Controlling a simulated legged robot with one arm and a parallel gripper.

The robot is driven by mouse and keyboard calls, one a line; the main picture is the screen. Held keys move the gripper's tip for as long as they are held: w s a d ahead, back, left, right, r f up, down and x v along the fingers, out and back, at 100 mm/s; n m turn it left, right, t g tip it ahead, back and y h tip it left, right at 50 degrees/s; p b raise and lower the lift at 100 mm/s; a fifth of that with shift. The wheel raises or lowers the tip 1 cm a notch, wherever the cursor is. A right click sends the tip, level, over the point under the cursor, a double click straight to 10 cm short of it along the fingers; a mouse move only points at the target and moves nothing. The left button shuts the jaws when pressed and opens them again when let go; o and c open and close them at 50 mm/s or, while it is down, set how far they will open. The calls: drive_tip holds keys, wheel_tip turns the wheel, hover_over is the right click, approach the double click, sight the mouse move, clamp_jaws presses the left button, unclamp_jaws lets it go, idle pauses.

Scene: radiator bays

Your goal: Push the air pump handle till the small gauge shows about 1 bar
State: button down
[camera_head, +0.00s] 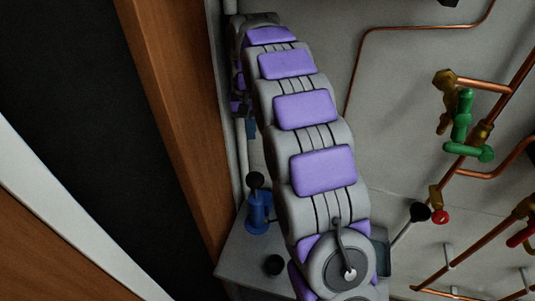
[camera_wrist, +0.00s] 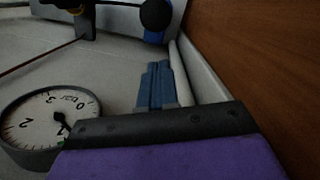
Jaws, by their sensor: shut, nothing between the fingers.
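The blue air pump (camera_head: 258,212) stands upright on a grey shelf in the head view, with a black ball knob (camera_head: 256,181) on top. In the wrist view, the black ball (camera_wrist: 156,14) shows at the top edge, beyond my fingertips. My gripper (camera_wrist: 157,66) is shut and empty, its blue fingers pointing toward the pump, apart from the ball. In the head view, my gripper (camera_head: 251,129) shows small beside the far end of my arm, above the pump. A round white gauge (camera_wrist: 50,122) marked "bar" sits at lower left in the wrist view; its needle reading is unclear.
A brown wooden panel (camera_head: 180,110) borders the left, and a pale pipe (camera_head: 242,150) runs beside it. Copper pipes with green (camera_head: 462,115) and red valves (camera_head: 440,217) are on the right. A lever with a black ball (camera_head: 420,212) stands right of my arm.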

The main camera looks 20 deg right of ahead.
drive_tip(key=b, duration=0.4)
approach(254, 175)
drive_tip(key=shift+r, duration=0.25)
drive_tip(key=shift+s+f+b, duration=0.2)
drive_tip(key=shift+f+b, duration=0.7)
drive_tip(key=shift+f, duration=0.8)
drive_tip(key=shift+s+f+b, duration=0.15)
drive_tip(key=shift+f+b, duration=0.7)
drive_tip(key=shift+f, duration=0.95)
